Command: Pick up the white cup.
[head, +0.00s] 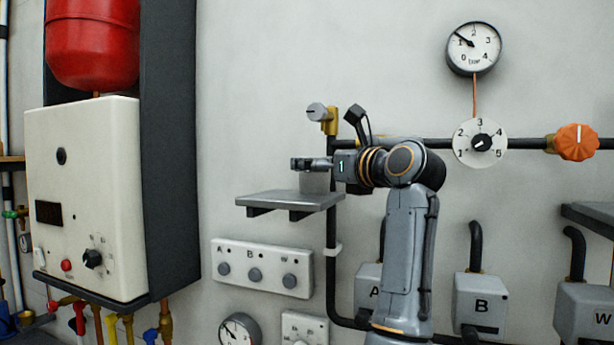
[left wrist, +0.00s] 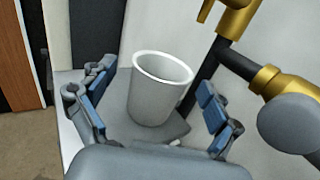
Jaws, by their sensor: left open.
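The white cup (left wrist: 155,103) stands upright on a small grey wall shelf (left wrist: 182,132), its open rim facing up in the left wrist view. In the head view the cup (head: 315,183) shows only in part, below and behind my left gripper (head: 304,164). The shelf (head: 272,199) also shows there. My left gripper (left wrist: 155,80) is open, with one blue-padded finger on each side of the cup. A gap shows between the cup and each finger. My right gripper is not in view.
A brass valve (head: 330,122) with a grey knob and a dark vertical pipe (head: 331,230) are close to the shelf's right end. A boiler (head: 85,195) with a dark side panel stands to the left. A switch panel (head: 262,268) is below the shelf.

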